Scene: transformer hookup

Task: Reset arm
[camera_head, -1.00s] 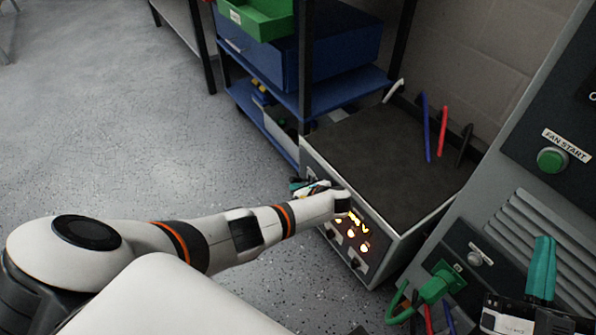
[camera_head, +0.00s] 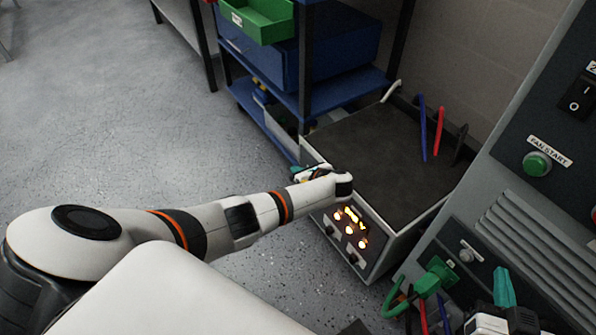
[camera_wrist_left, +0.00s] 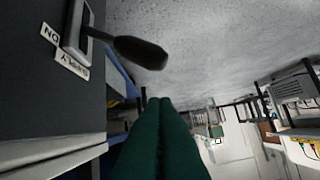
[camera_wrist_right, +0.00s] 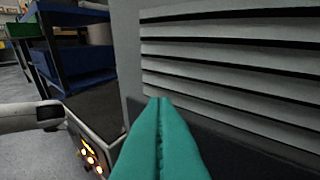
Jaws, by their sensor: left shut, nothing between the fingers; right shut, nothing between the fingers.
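My left gripper (camera_head: 298,174) is mostly hidden behind my left wrist, at the left side of the power unit (camera_head: 385,155). In the left wrist view its green fingers (camera_wrist_left: 160,103) are pressed together and empty. A dark lever handle (camera_wrist_left: 140,52) beside ON and SUPPLY labels lies just beyond them, apart from the tips. My right gripper (camera_head: 504,284) is at the lower right, in front of the grey cabinet (camera_head: 470,210). In the right wrist view its teal fingers (camera_wrist_right: 160,102) are shut and empty, facing the cabinet's louvred vent (camera_wrist_right: 230,60).
A green plug (camera_head: 433,279) with a green cable sits in the cabinet's lower panel. The green FAN START button (camera_head: 537,163) is above. Blue, red and black leads (camera_head: 439,130) stand behind the power unit. A blue shelf (camera_head: 300,95) stands behind left. The floor at left is clear.

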